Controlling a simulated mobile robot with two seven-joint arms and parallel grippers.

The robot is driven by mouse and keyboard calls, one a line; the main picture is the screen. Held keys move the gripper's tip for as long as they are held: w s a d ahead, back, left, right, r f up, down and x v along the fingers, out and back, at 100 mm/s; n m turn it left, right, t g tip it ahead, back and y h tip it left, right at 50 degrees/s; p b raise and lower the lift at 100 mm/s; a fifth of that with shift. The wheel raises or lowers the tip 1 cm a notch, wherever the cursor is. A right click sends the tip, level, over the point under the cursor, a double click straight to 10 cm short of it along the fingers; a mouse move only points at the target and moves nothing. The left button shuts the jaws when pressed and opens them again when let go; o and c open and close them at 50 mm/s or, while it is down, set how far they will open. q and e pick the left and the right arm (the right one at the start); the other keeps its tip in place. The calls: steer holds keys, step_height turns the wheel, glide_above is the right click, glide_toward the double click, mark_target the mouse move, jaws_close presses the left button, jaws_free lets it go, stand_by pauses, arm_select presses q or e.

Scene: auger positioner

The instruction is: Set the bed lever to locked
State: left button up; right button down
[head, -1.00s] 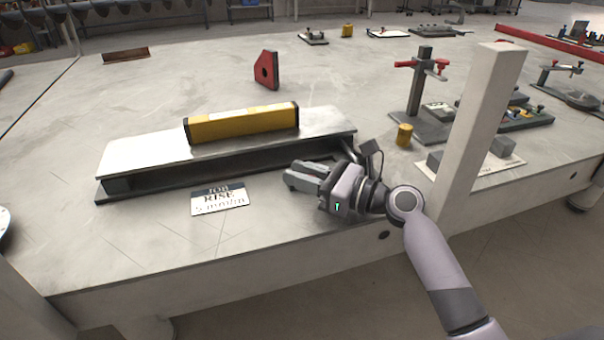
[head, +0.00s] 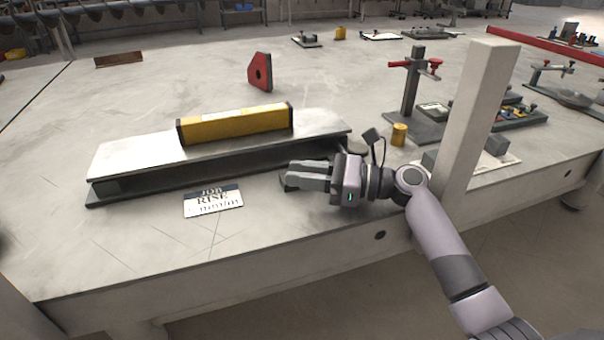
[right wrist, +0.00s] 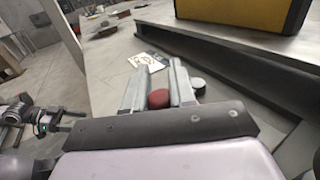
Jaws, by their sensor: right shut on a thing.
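The positioner (head: 120,166) is a long low unit with a pale flat top plate over a dark base, on the grey table. My right gripper (head: 290,178) is at the front of its right end, fingers pointing left. In the right wrist view the gripper (right wrist: 153,85) is shut on a red round knob (right wrist: 158,98), seen between the fingers. I take it for the bed lever's knob; the lever's arm and its lock position are hidden. A dark round knob (right wrist: 198,86) is just right of the fingers.
A yellow bar (head: 235,124) lies on the top plate. A "JOB RISE" card (head: 213,201) lies in front. A red block (head: 260,71) stands behind. The table's front left is clear.

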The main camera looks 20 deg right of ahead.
steer(key=c, duration=1)
jaws_free()
steer(key=shift+r, duration=0.1)
step_height(320, 180, up, 20)
steer(key=p, duration=0.5)
